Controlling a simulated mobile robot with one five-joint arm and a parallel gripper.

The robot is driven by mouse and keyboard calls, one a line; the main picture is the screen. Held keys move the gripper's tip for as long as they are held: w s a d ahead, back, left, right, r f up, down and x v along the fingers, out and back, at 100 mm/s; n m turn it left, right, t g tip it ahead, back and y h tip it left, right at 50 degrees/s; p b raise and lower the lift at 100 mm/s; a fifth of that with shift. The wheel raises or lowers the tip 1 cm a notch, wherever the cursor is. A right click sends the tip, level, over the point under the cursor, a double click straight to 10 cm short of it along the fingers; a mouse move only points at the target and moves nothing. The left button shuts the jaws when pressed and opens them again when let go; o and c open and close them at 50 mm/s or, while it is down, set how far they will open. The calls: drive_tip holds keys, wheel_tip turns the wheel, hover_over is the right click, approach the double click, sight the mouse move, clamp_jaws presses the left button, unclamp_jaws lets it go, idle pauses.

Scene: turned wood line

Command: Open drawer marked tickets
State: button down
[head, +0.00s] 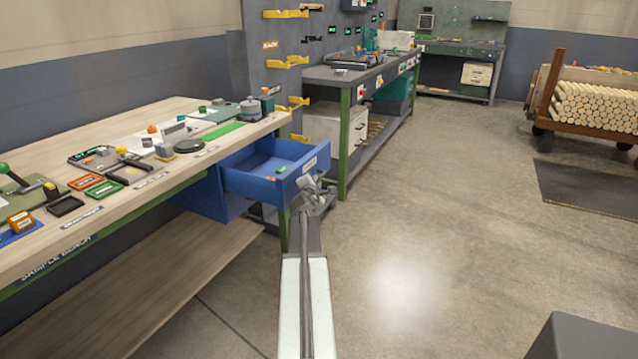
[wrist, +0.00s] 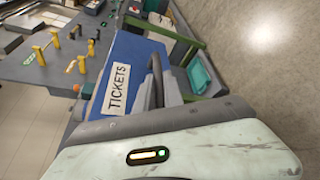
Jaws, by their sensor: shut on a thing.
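The blue drawer (head: 250,184) under the right end of the sample bench stands pulled out, its inside showing with a small green thing in it. Its front (wrist: 134,53) bears a white label reading TICKETS (wrist: 117,89) in the wrist view. My gripper (head: 312,186) is at the drawer's front in the head view. In the wrist view my gripper (wrist: 160,92) is shut on the dark drawer handle (wrist: 156,70), beside the label. The fingers partly hide the handle.
The wooden sample bench (head: 130,118) holds stamps, pads and other small items. A grey workbench (head: 345,75) with green legs stands just beyond the drawer. A cart of turned wood (head: 592,105) stands at the far right.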

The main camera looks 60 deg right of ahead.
drive_tip(key=shift+a, duration=0.1)
drive_tip(key=c, duration=1.7)
unclamp_jaws()
drive_tip(key=p+v, duration=0.1)
drive_tip(key=v, duration=0.6)
drive_tip(key=shift+s+a+r+p, duration=0.1)
drive_tip(key=shift+a+p, duration=0.25)
